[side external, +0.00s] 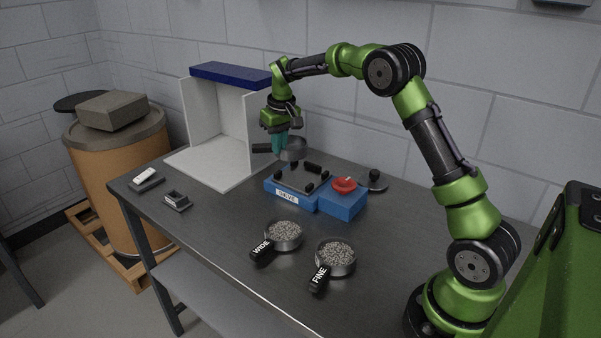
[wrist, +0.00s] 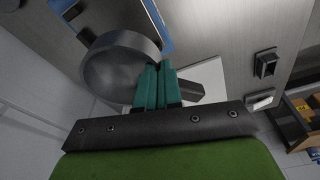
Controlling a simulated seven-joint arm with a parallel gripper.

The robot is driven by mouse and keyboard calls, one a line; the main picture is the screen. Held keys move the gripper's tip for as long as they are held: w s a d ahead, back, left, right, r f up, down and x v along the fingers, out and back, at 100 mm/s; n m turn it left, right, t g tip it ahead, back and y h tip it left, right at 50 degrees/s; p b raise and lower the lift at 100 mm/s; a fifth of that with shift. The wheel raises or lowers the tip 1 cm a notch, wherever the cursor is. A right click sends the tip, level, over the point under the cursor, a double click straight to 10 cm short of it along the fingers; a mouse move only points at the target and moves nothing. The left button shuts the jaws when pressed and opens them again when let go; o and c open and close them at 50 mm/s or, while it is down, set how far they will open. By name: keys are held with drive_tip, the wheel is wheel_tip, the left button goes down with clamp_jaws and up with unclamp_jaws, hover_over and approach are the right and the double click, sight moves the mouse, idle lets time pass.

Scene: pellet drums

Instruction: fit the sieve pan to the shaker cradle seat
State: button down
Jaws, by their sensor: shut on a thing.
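My gripper (side external: 281,150) has teal fingers, which also show in the wrist view (wrist: 157,82). They are shut on the dark handle (side external: 262,148) of a round grey metal sieve pan (side external: 294,150). In the wrist view the pan (wrist: 120,72) is left of the fingers and its handle (wrist: 190,92) sticks out to the right. The pan is in the air, above and slightly behind the shaker cradle (side external: 298,184), a dark seat with black posts on a blue base labelled SIEVE.
A blue box with a red button (side external: 344,185) adjoins the cradle. Pellet-filled pans marked WIDE (side external: 284,234) and FINE (side external: 336,257) sit in front. A white booth (side external: 216,143) stands behind left. Small items (side external: 177,201) lie at left; the table between is clear.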

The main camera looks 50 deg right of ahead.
sight(288, 158)
drive_tip(key=shift+s+d+r+m, duration=0.15)
drive_tip(key=shift+s+d+m, duration=0.15)
drive_tip(key=shift+d, duration=0.25)
drive_tip(key=shift+s+d+r+m, duration=0.1)
drive_tip(key=shift+s+d+m, duration=0.05)
drive_tip(key=shift+d+m, duration=0.35)
drive_tip(key=shift+s+d+m, duration=0.1)
drive_tip(key=shift+d+m, duration=0.05)
drive_tip(key=shift+m, duration=0.35)
drive_tip(key=shift+f, duration=0.1)
drive_tip(key=shift+f, duration=2.85)
drive_tip(key=shift+f, duration=1.05)
drive_tip(key=c, duration=1.2)
unclamp_jaws()
